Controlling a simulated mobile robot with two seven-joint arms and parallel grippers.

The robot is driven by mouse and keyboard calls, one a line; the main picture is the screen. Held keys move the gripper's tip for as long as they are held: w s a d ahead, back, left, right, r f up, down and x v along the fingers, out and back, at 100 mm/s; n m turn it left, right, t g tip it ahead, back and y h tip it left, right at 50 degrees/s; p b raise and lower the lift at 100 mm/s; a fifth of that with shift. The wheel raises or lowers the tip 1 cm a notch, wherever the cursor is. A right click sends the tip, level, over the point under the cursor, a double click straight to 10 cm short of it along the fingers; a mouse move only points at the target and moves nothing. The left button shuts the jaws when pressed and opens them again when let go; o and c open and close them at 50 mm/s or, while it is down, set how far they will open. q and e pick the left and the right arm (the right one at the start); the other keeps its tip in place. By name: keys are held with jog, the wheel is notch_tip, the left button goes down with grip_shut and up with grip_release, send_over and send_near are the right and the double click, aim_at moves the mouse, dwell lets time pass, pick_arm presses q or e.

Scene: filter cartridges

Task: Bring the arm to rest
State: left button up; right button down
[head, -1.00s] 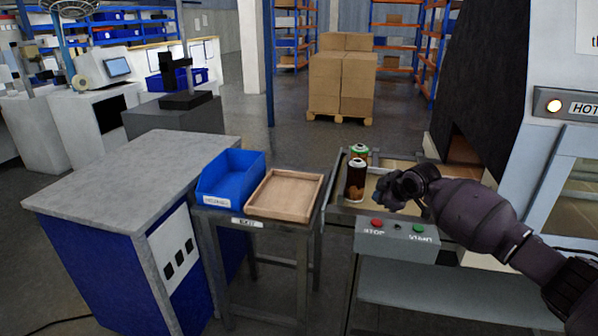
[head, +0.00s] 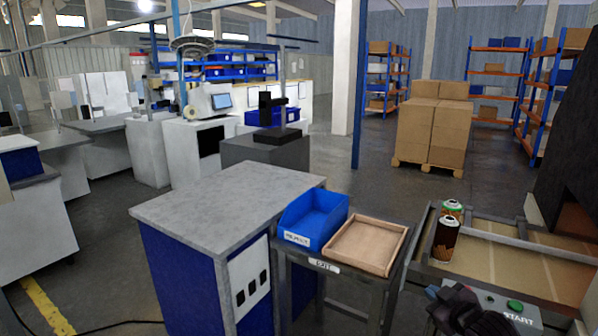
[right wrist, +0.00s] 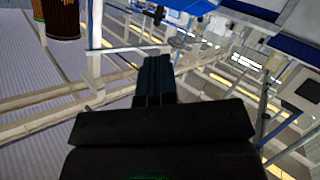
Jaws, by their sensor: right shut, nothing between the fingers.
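My right gripper (head: 462,308) is at the bottom right of the head view, low in front of the conveyor's control panel. In the right wrist view its fingers (right wrist: 153,80) are together with nothing between them. Two filter cartridges stand upright on the near left corner of the conveyor (head: 500,252): a dark one (head: 445,240) in front and a green-topped one (head: 452,207) just behind it. They are apart from the gripper, and their lower parts show at the top left of the right wrist view (right wrist: 62,20). My left gripper is in neither view.
A blue bin (head: 313,219) and a shallow wooden tray (head: 367,245) stand on a small table left of the conveyor. A grey-topped cabinet (head: 230,203) is farther left. The panel with a green button (head: 515,305) is beside my gripper. Stacked boxes (head: 435,125) stand behind.

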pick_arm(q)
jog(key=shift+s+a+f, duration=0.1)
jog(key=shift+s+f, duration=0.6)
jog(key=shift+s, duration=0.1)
pick_arm(e)
jog(key=s+a+f+m+g+h, duration=0.1)
jog(key=s+f+m, duration=0.1)
jog(key=s+f, duration=0.4)
jog(key=s+a+f+m+g+h, duration=0.1)
jog(key=s+f, duration=0.6)
jog(key=s, duration=0.9)
jog(key=s+a+f+m+g+h, duration=0.1)
jog(key=s+f+m, duration=0.2)
jog(key=s+f, duration=0.3)
jog(key=s, duration=0.5)
jog(key=shift+f+m, duration=0.25)
jog(key=shift+m, duration=0.05)
